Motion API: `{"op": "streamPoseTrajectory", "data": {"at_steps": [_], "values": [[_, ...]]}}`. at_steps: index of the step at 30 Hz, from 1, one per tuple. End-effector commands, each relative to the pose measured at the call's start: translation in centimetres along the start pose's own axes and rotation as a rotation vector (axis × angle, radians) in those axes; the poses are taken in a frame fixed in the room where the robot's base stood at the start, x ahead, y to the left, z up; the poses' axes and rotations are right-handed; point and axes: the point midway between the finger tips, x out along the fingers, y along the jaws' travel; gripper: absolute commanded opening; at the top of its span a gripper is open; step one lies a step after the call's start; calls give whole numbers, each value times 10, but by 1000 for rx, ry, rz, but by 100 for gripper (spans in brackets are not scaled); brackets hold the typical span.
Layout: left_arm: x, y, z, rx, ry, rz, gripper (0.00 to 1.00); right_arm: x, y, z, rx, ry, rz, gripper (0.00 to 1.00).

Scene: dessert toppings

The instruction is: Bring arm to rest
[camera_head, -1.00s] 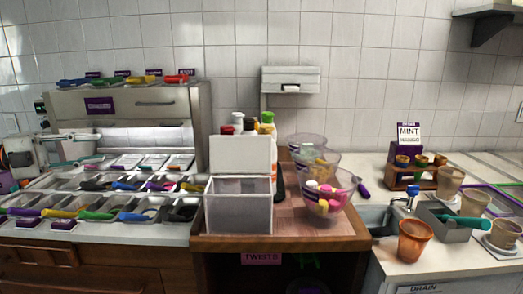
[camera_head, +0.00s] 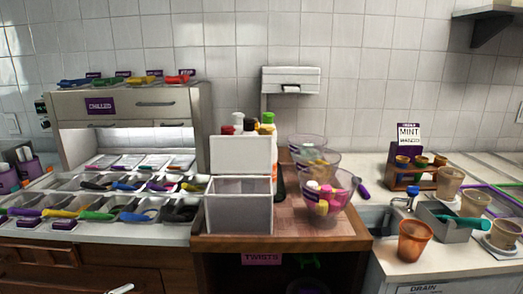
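A small pale piece (camera_head: 120,289) shows at the bottom edge, in front of the wooden drawers. It looks like the tip of my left gripper, but too little shows to tell whether it is open or shut. The rest of my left arm is out of view. My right arm and gripper are not in view.
Topping trays (camera_head: 95,213) with coloured handles fill the left counter below the chilled cabinet (camera_head: 160,103). A white-lidded bin (camera_head: 238,205) and stacked clear bowls (camera_head: 338,190) stand mid-counter. An orange cup (camera_head: 413,242) and grey caddy (camera_head: 450,232) stand right.

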Motion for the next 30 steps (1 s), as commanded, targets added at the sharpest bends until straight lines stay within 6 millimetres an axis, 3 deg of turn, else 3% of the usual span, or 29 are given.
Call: {"op": "streamPoseTrajectory", "data": {"at_steps": [1, 9, 15, 22, 30], "values": [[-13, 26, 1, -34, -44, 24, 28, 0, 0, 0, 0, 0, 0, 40], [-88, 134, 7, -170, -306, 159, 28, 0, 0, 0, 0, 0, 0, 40], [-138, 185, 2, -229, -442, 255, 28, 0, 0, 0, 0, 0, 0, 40], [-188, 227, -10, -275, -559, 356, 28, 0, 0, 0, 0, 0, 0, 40], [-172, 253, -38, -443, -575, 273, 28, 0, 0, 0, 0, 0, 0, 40]]}}
